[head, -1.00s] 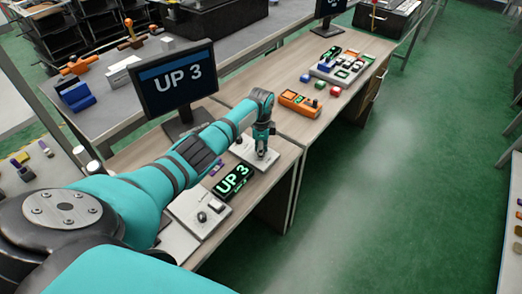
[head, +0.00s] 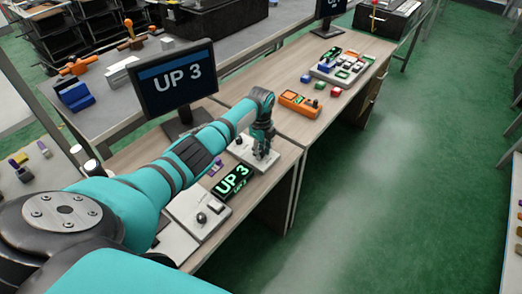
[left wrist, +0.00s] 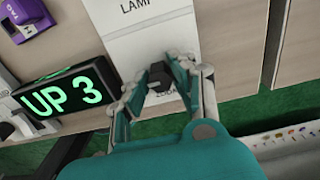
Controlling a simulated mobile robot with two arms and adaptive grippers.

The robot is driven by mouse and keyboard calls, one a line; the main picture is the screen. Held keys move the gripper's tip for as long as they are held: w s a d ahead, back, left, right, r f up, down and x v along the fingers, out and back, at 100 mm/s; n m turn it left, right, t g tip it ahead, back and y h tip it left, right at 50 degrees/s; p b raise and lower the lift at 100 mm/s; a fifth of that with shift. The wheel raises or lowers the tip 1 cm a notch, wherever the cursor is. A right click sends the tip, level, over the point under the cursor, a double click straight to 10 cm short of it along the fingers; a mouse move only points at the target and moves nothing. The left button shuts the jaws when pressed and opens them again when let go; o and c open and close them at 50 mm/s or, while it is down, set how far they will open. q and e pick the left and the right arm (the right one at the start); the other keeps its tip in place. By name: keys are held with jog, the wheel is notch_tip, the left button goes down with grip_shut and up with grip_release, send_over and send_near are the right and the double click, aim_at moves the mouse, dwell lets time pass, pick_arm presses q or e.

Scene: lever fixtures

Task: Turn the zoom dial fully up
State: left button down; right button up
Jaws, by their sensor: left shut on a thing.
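The zoom dial (left wrist: 159,75) is a small dark knob on a white panel (left wrist: 150,35) marked "LAMP" higher up; lettering beside the dial is partly covered. My left gripper (left wrist: 160,85) has its fingers on both sides of the dial, shut on it. In the head view my left gripper (head: 264,153) points down at the white panel (head: 240,153) and hides the dial. A black display (head: 232,183) beside the panel reads "UP 3" in green, as does the monitor (head: 176,78) in white. My right gripper is not in view.
Another white panel with a round knob (head: 201,217) lies nearer on the desk. A purple item (left wrist: 34,20) lies beside the display. An orange device (head: 300,104) and a button box (head: 342,65) stand farther along. Green floor (head: 400,190) is open to the right.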

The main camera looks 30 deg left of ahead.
aim_at(261, 150)
pick_arm(q)
jog(key=shift+w+r, duration=0.1)
jog(key=shift+r, duration=0.05)
jog(key=c, duration=1.1)
grip_release()
notch_tip(261, 150, up, 12)
jog(key=shift+f, duration=0.1)
